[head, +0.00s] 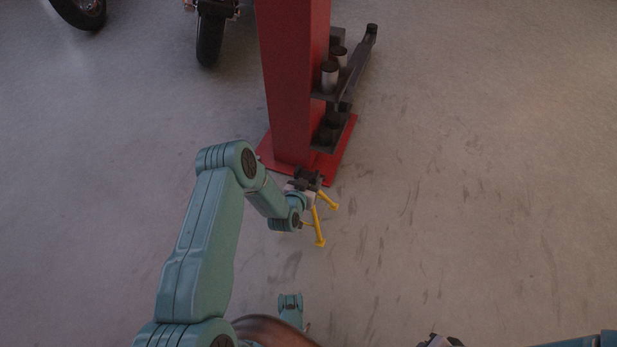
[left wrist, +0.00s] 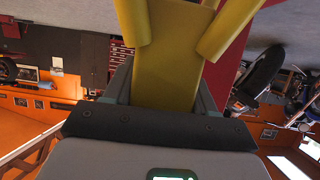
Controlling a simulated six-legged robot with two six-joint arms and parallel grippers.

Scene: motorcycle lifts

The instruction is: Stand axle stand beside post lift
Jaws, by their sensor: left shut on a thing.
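The yellow axle stand (head: 318,226) is held by my left gripper (head: 306,183), close to the front of the post lift's red base plate. In the head view its legs stick out from the gripper to the lower right; its upper part is hidden by the gripper. I cannot tell whether its feet touch the floor. In the left wrist view the yellow stand (left wrist: 166,75) fills the space between the jaws. The post lift (head: 292,90) is a red column on a red base. My right gripper (head: 440,341) is only partly visible at the bottom edge.
Dark lift arm parts (head: 345,85) with cylindrical pads stick out on the post's right side. Motorcycle wheels (head: 210,38) stand at the upper left. The concrete floor (head: 480,170) to the right of the post is clear.

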